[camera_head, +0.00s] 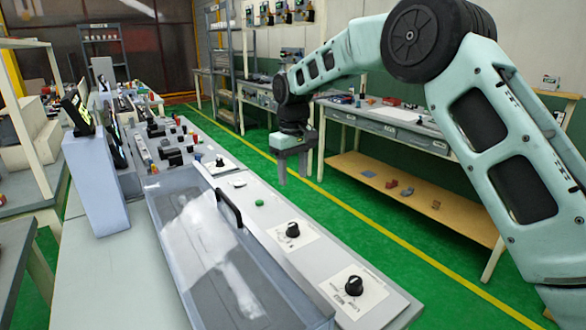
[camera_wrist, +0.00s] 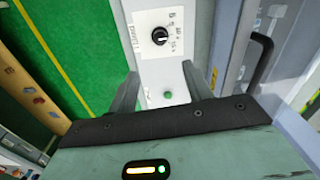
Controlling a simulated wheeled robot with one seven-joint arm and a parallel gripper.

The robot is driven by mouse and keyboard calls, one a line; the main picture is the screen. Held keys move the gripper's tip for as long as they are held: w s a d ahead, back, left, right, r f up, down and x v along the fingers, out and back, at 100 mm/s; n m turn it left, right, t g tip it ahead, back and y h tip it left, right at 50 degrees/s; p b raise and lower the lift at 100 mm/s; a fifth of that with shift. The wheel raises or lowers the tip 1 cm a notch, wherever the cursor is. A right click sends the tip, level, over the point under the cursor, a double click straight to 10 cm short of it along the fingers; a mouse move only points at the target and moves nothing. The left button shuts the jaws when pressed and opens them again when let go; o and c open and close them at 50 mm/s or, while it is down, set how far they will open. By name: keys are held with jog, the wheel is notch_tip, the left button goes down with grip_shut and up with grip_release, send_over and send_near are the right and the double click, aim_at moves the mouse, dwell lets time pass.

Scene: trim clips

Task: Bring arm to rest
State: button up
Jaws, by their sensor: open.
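My gripper (camera_head: 294,168) hangs at the end of my pale green arm, pointing down, just right of the grey control panel (camera_head: 262,212) in the head view. Its two grey fingers are apart, with nothing seen between them. In the wrist view my gripper (camera_wrist: 158,98) is above the panel strip. A green button (camera_wrist: 167,95) shows between the fingers, and a black knob (camera_wrist: 159,36) on a white label lies beyond them. No trim clip can be made out.
A clear cover with a black handle (camera_head: 229,208) lies over the panel's left part. More black knobs (camera_head: 354,285) sit along its right strip. A workbench (camera_head: 385,120) with a wooden lower shelf (camera_head: 410,195) stands behind my arm. Green floor (camera_head: 350,250) lies between.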

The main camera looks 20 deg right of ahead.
jog(key=shift+r, duration=0.9)
jog(key=s+a+r+n, duration=0.1)
jog(key=s+a, duration=0.2)
jog(key=s, duration=0.3)
jog(key=s+a+y, duration=0.1)
jog(key=s+a, duration=0.3)
jog(key=s, duration=0.3)
jog(key=s+a+r+n, duration=0.1)
jog(key=s+a, duration=0.2)
jog(key=s, duration=0.3)
jog(key=s+d+f, duration=0.1)
jog(key=s+f, duration=0.1)
jog(key=s, duration=0.9)
jog(key=s+d+f+n, duration=0.1)
jog(key=s+d+f, duration=0.1)
jog(key=s, duration=1)
jog(key=shift+s+d+f, duration=0.25)
jog(key=shift+d+f, duration=0.05)
jog(key=shift+f, duration=0.35)
